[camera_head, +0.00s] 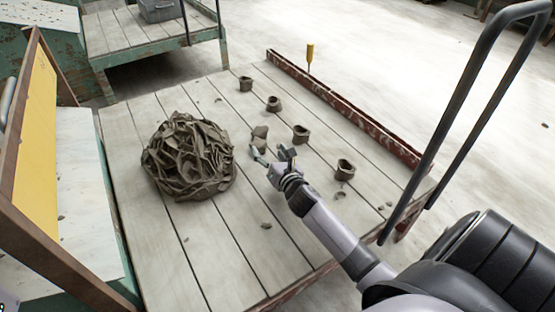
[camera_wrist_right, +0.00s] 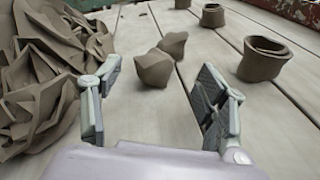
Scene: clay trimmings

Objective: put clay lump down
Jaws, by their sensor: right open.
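A small brown clay lump (camera_head: 260,132) rests on the plank table, to the right of a big heap of clay trimmings (camera_head: 190,157). In the right wrist view the lump (camera_wrist_right: 154,68) has two lobes; I cannot tell whether they are one piece or two touching. My right gripper (camera_head: 268,155) is open and empty, low over the table just in front of the lump. In the right wrist view its fingers (camera_wrist_right: 160,82) stand apart on either side, with the lump beyond the gap and touching neither finger. My left gripper is not in view.
Several small clay cups, the nearest one (camera_head: 345,170) among them, stand in a row right of the lump. A rusty red rail (camera_head: 340,105) edges the table's far right side. Small clay crumbs lie scattered. The near left planks are mostly clear.

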